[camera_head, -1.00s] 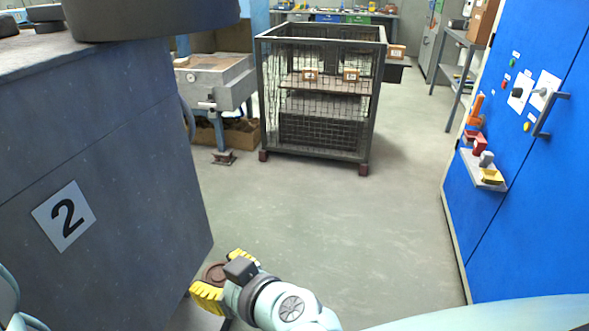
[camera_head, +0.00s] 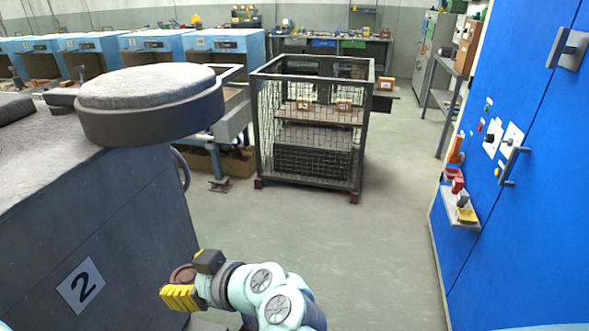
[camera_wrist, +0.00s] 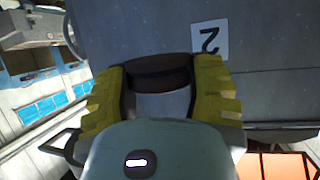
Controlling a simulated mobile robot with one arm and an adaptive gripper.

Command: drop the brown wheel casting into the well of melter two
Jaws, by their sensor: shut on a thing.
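My gripper (camera_head: 183,285) is shut on the brown wheel casting (camera_head: 184,273), low in front of the grey melter two (camera_head: 125,225). In the wrist view the casting (camera_wrist: 158,72) sits between the yellow fingers, with the melter's side and its upside-down "2" plate (camera_wrist: 209,39) behind it. The "2" plate (camera_head: 81,286) also shows in the head view, to the left of my gripper. A thick round grey lid-like block (camera_head: 150,105) stands out at the melter's top edge. The well's opening cannot be seen in the head view.
A wire mesh cage (camera_head: 310,125) stands at the back middle. A blue cabinet (camera_head: 500,220) with a handle and a small shelf is at the right. Blue furnace-like units (camera_head: 225,45) line the back left. The grey floor (camera_head: 340,250) between is clear.

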